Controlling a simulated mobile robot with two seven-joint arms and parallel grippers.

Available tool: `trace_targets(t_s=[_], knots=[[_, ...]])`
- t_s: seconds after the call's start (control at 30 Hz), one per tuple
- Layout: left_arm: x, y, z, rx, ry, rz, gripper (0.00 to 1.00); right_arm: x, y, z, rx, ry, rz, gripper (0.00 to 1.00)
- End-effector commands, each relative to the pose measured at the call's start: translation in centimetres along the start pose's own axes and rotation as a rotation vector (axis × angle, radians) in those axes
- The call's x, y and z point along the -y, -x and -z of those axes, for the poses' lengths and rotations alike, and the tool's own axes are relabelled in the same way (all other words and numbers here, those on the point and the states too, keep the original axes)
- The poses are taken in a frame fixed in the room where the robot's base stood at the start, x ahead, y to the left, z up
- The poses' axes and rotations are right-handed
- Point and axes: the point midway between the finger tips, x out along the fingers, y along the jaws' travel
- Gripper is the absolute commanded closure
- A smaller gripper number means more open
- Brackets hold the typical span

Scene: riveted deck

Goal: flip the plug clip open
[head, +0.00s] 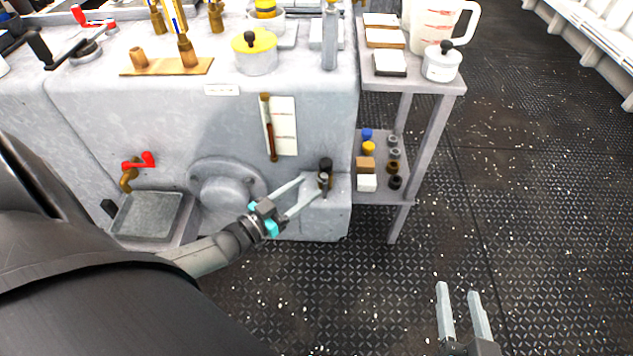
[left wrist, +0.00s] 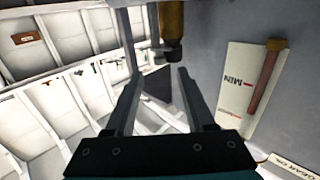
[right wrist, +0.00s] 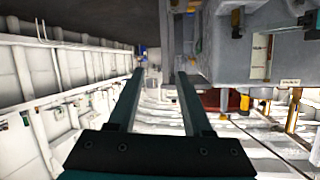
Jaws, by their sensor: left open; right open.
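A small brass and dark plug fitting (head: 326,165) stands at the lower right corner of the grey machine, with a grey clip-like part (head: 323,182) at its front. My left gripper (head: 311,185) is open, its fingertips close to this part; contact cannot be told. In the left wrist view the brass plug body (left wrist: 171,22) hangs in from the top, beyond the open fingers (left wrist: 158,76), with a thin grey piece (left wrist: 158,48) at its end. My right gripper (head: 458,288) is open and empty over the deck, far from the plug.
A grey shelf stand (head: 430,120) with caps and blocks stands just right of the plug. A gauge card (head: 285,125) is on the machine face above. A round flange (head: 225,188) and a tray (head: 147,213) are to the left. The deck (head: 540,200) at right is clear.

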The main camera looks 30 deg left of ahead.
Motion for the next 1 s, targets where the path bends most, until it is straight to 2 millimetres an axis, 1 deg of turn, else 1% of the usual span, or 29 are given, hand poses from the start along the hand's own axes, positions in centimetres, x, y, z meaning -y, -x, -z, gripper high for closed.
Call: trace_targets(t_s=[0.03, 0.2, 0.5, 0.7, 0.97, 1.0], knots=[[0.0, -0.5, -0.1, -0.002, 0.001, 0.000, 0.46, 0.2, 0.0, -0.1, -0.024, -0.006, 0.007, 0.50], [0.0, -2.0, -0.1, -0.002, 0.001, 0.000, 0.46, 1.0, 0.1, 0.3, -0.116, -0.025, 0.027, 0.50], [0.0, -3.9, -0.1, -0.001, 0.001, 0.000, 0.46, 2.0, 0.8, 1.1, -0.248, -0.054, 0.050, 0.50], [0.0, -4.4, 0.0, 0.000, 0.001, 0.000, 0.46, 2.2, 1.1, 1.3, -0.285, -0.063, 0.056, 0.50], [0.0, -4.5, 0.0, 0.000, 0.001, 0.000, 0.46, 2.3, 1.1, 1.4, -0.291, -0.064, 0.056, 0.50], [0.0, -4.5, 0.0, 0.000, 0.001, 0.000, 0.47, 2.3, 1.1, 1.4, -0.291, -0.064, 0.056, 0.50]])
